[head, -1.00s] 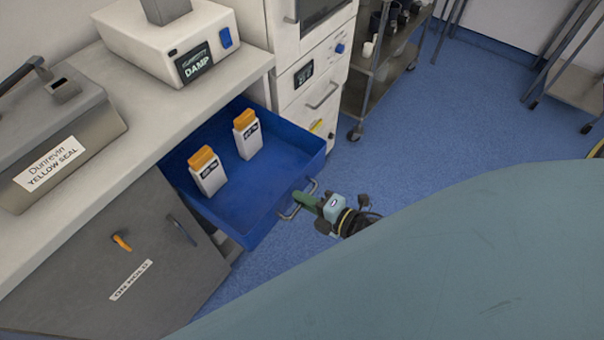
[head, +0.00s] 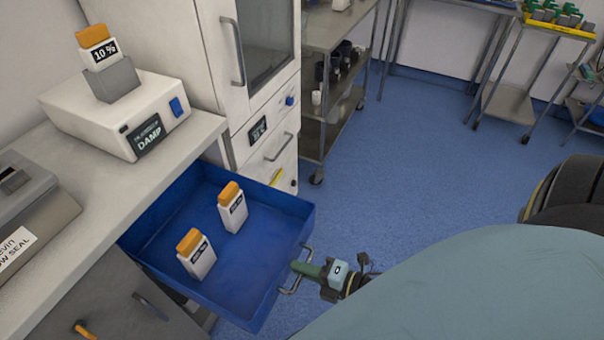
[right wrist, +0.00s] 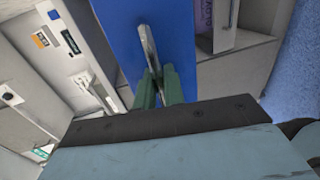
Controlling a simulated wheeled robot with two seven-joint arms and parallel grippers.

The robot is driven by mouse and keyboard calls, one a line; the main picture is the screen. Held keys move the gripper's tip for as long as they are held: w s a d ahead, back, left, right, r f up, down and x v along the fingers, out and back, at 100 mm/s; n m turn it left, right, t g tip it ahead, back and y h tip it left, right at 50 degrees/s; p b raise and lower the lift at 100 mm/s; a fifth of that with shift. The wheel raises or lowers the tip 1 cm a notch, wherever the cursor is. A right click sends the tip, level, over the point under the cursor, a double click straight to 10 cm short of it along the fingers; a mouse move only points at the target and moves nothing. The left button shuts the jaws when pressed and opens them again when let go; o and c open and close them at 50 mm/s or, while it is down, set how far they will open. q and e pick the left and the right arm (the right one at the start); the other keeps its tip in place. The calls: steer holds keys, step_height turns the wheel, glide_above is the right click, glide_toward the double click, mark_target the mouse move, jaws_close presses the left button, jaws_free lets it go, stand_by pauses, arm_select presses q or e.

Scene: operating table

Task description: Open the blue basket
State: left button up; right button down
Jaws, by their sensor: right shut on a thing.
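The blue basket (head: 165,225) is a drawer-like tray that stands pulled out from under the counter, with its inside in view. It holds two white bottles with orange caps, a front one (head: 197,255) and a rear one (head: 232,208). Its metal handle (head: 284,290) is on the front face. My right gripper (head: 298,267) is shut on this handle. In the right wrist view the green fingers (right wrist: 158,85) close around the handle (right wrist: 149,48) against the blue front. My left gripper is not in view.
A white DAMP device (head: 112,115) with a bottle on top stands on the counter (head: 75,185). A white cabinet (head: 205,60) and a metal cart (head: 330,120) stand behind. Blue floor (head: 420,160) is open to the right of the basket.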

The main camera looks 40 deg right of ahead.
steer(key=c, duration=1.8)
jaws_free()
steer(key=shift+c, duration=0.2)
